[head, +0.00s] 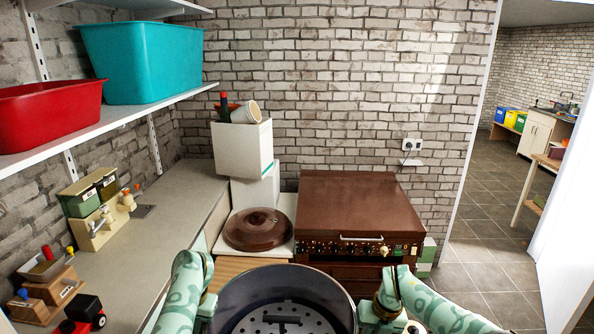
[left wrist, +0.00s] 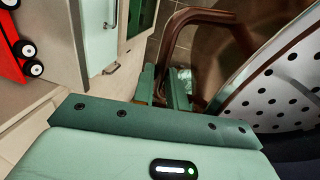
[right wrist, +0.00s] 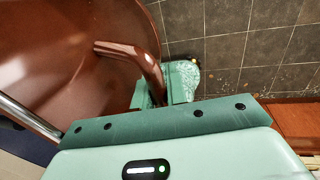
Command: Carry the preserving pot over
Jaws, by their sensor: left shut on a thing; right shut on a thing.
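The preserving pot (head: 232,290) is at the bottom centre of the head view, open on top, with a perforated plate (head: 275,322) inside. Its outside is brown in the right wrist view (right wrist: 60,60). My left gripper (head: 207,303) is at the pot's left side, shut on the brown loop handle (left wrist: 190,28). My right gripper (head: 370,312) is at the right side, shut on the other brown handle (right wrist: 135,54). The pot's underside is hidden, so I cannot tell what is beneath it.
A brown lid (head: 258,231) lies on the worktop beside white boxes (head: 242,148). A brown cooker-like unit (head: 358,205) with a flat closed top stands ahead. A long counter (head: 165,215) with toys runs along the left, under a shelf (head: 120,118). Open floor (head: 480,260) lies right.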

